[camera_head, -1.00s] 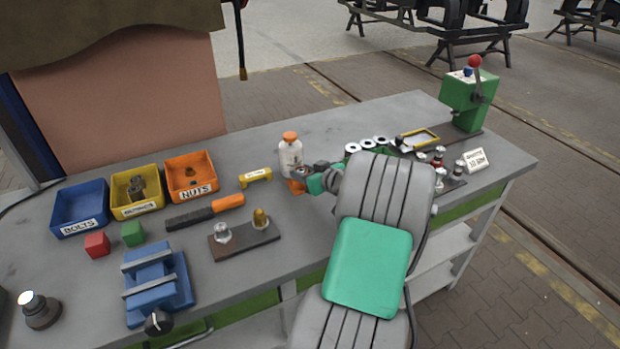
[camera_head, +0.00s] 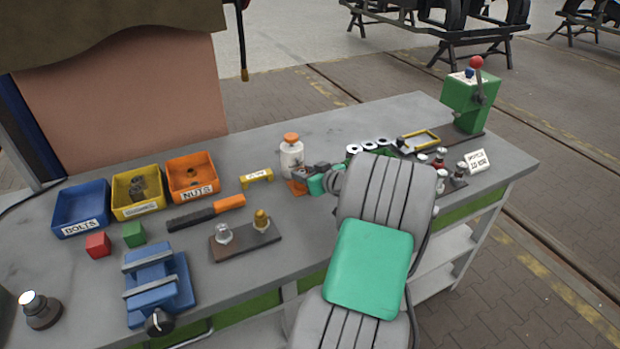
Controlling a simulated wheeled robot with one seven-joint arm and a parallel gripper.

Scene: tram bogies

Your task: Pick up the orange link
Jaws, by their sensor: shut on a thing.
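The orange link (camera_head: 296,188) shows as a small flat orange piece at the middle of the grey workbench, in front of the white bottle with the orange cap. My gripper (camera_head: 301,177) reaches in from the right at the link and is shut on it. The link is partly hidden by the gripper, and I cannot tell whether it touches the bench top.
The white bottle (camera_head: 291,156) stands close behind my gripper. A yellow link (camera_head: 257,178) lies to the left, near an orange-handled tool (camera_head: 207,212). White-topped rolls (camera_head: 368,146) stand to the right. Blue, yellow and orange bins (camera_head: 193,178) line the back left.

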